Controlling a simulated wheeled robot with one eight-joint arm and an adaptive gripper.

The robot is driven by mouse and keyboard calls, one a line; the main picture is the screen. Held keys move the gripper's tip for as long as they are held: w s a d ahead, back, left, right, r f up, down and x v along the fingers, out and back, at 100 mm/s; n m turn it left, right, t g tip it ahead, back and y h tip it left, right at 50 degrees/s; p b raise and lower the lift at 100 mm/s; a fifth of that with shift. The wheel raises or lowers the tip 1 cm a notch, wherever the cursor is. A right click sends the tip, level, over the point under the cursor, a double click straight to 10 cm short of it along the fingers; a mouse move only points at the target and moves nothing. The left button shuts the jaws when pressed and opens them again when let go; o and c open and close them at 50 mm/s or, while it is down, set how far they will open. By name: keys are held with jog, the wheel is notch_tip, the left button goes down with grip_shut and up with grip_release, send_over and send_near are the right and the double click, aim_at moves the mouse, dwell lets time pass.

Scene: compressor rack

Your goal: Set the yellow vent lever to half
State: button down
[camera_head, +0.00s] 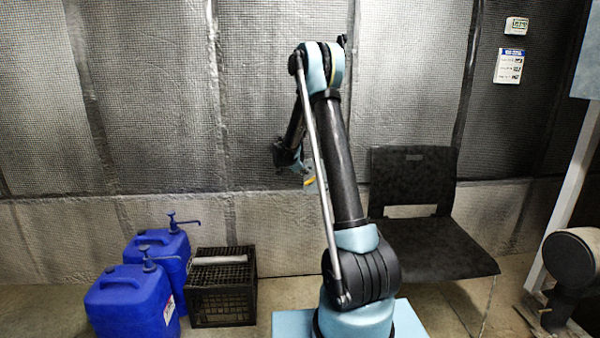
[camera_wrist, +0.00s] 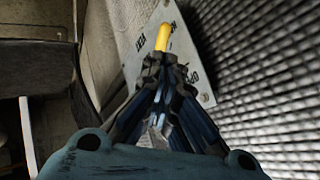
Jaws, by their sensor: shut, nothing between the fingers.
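The yellow vent lever (camera_wrist: 164,36) shows in the wrist view just beyond my fingertips, in front of a light grey plate (camera_wrist: 142,55) with dark lettering. My gripper (camera_wrist: 165,72) is shut with nothing in it. Its tips overlap the lower end of the lever in the picture; I cannot tell whether they touch it. The lever's base is hidden behind my fingers. In the head view my gripper (camera_head: 308,180) is mostly hidden behind my arm, near the back wall, with a small yellow patch beside it.
Two blue jugs (camera_head: 130,302) with pumps and a black crate (camera_head: 222,290) stand on the floor at left. A black chair (camera_head: 415,185) stands right of my arm. The quilted wall (camera_head: 265,110) is close behind my gripper.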

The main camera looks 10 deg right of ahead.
aim_at(311, 180)
jog(key=shift+x, duration=2.85)
jog(key=shift+w+d+f, duration=0.1)
jog(key=shift+d+f, duration=0.05)
jog(key=shift+f, duration=0.2)
jog(key=shift+w+d+f, duration=0.15)
jog(key=shift+f, duration=0.25)
jog(key=shift+r, duration=0.1)
jog(key=shift+r, duration=0.75)
